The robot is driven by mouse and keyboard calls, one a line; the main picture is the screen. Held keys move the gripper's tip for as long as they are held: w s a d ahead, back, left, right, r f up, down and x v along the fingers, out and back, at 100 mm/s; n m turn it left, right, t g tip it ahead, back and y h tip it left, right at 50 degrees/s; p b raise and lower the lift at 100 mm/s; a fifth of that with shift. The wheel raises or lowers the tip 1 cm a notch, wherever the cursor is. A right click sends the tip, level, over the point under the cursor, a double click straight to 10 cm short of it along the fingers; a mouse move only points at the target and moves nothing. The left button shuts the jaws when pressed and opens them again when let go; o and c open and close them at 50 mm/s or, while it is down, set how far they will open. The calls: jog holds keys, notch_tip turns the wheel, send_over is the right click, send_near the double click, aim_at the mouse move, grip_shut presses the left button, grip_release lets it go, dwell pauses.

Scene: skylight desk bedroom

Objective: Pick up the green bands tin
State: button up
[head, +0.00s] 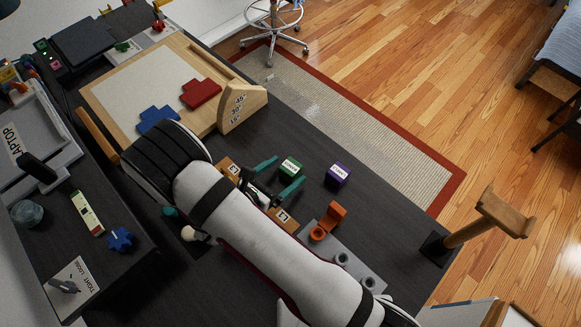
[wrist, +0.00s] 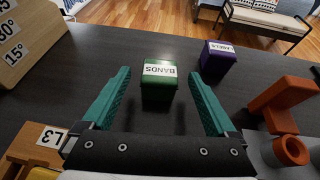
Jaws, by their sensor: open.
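The green bands tin (head: 290,167) stands on the dark desk, just beyond my fingertips. In the wrist view the tin (wrist: 158,93) is upright, with a white BANDS label on its top, and lies between the lines of my two teal fingers. My gripper (head: 279,174) is open and empty, and it also shows in the wrist view (wrist: 160,78). The fingers appear apart from the tin on both sides; their height above the desk is hard to tell.
A purple tin (head: 338,175) stands to the right of the green one. Orange parts (head: 328,221) sit on a grey base further right. A wooden angle block (head: 242,107) stands at the left. Wooden numbered blocks (head: 285,219) lie near my gripper.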

jog(key=x, duration=0.3)
jog(key=shift+r, duration=0.1)
jog(key=c, duration=1.5)
